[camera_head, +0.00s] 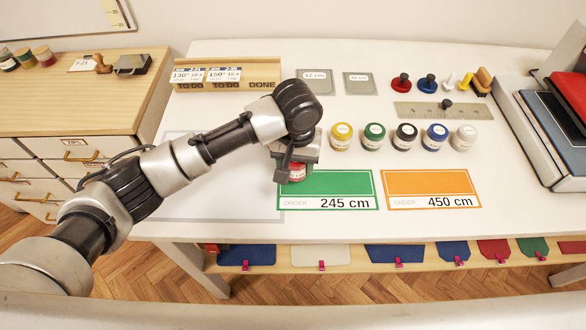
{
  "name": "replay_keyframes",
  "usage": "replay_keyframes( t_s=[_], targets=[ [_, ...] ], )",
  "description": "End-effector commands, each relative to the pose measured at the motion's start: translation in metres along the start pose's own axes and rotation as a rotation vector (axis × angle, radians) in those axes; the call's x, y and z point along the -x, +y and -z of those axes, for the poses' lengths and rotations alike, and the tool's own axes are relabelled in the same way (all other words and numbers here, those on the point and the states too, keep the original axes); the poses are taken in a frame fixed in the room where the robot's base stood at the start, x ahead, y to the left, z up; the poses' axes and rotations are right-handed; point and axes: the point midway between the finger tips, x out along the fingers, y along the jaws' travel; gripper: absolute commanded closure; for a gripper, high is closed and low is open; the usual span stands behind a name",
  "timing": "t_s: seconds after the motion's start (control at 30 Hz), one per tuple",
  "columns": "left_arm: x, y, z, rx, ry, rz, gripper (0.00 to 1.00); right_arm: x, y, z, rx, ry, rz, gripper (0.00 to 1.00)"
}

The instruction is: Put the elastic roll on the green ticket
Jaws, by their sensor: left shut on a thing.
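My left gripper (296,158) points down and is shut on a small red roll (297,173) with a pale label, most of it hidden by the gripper. The roll is at the upper left corner of the green ticket (338,184), which reads "ORDER 245 cm" and lies flat near the table's front edge. I cannot tell whether the roll touches the ticket or hangs just above it. My right gripper is not in view.
An orange ticket (431,183) reading "450 cm" lies right of the green one. Behind stands a row of rolls: yellow (341,136), green (373,136), black (404,137), blue (434,137) and white (464,138). A ruler (420,111) lies farther back.

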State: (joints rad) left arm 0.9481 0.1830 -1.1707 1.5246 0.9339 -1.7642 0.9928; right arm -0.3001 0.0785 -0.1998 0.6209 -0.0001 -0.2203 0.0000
Motion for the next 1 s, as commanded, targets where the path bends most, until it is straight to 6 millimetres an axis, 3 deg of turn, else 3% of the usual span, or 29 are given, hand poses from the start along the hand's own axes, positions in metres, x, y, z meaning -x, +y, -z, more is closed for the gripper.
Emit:
replay_keyframes(
  t_s=[0.4,0.77,0.8,0.97,1.0],
  targets=[
    [-0.042,-0.007,0.002,0.0,0.0,0.002,0.7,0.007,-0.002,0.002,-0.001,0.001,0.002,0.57],
    [-0.046,-0.006,0.001,0.0,0.0,0.0,0.7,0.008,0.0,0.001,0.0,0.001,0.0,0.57],
    [-0.047,-0.006,0.001,0.0,0.0,-0.001,0.45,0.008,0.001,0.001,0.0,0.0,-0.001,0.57],
    [-0.047,-0.006,0.002,0.0,0.0,0.0,0.21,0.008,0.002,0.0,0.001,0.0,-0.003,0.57],
    [-0.047,-0.006,0.002,0.0,0.0,0.0,0.21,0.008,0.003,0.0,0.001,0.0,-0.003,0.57]
  ],
)
